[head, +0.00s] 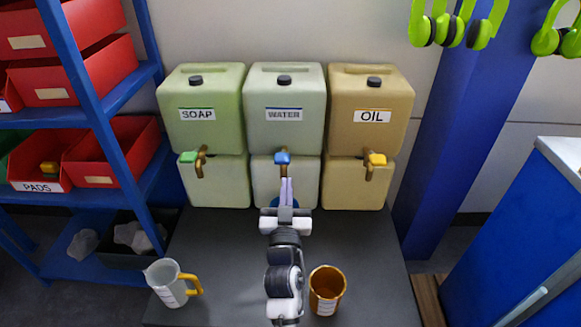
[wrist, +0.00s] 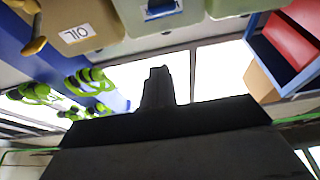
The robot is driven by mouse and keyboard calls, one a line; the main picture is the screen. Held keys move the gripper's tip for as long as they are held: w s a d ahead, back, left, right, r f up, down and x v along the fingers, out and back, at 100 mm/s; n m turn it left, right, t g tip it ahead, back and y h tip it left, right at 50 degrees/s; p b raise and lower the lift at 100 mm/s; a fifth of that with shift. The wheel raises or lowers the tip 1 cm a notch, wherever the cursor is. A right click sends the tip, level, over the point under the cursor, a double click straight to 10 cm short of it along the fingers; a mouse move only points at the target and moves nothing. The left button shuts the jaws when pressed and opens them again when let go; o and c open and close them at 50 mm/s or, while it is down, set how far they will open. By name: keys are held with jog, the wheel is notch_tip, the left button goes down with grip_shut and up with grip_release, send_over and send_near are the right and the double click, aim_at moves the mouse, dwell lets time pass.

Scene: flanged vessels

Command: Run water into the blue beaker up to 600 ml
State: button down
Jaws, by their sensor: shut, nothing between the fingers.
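The water tank (head: 285,105), labelled WATER, stands in the middle of three tanks, with a blue-handled tap (head: 282,157) on its front. My gripper (head: 286,183) is shut and empty, its fingertips just below or at the blue handle; I cannot tell whether they touch it. A small patch of blue (head: 256,199) shows beneath the tap, left of my fingers. It may be the blue beaker, but my gripper and arm hide most of it. No water stream or level can be seen. In the wrist view my shut fingers (wrist: 157,88) are a dark shape.
The soap tank (head: 202,110) with a green tap is left, the oil tank (head: 370,110) with a yellow tap right. A white jug (head: 170,283) and an amber cup (head: 326,290) stand at the front of the dark table (head: 225,260). A blue shelf rack (head: 95,105) is left.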

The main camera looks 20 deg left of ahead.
notch_tip(320, 180, up, 4)
jog(key=p, duration=0.3)
send_over(287, 163)
jog(key=s, duration=0.2)
jog(key=f+b, duration=0.1)
jog(key=f, duration=0.1)
jog(key=d+f, duration=0.1)
jog(key=shift+s+f+b, duration=0.1)
jog(key=shift+f+b, duration=0.25)
jog(key=shift+b, duration=0.05)
jog(key=shift+f, duration=0.5)
jog(key=shift+b, duration=0.3)
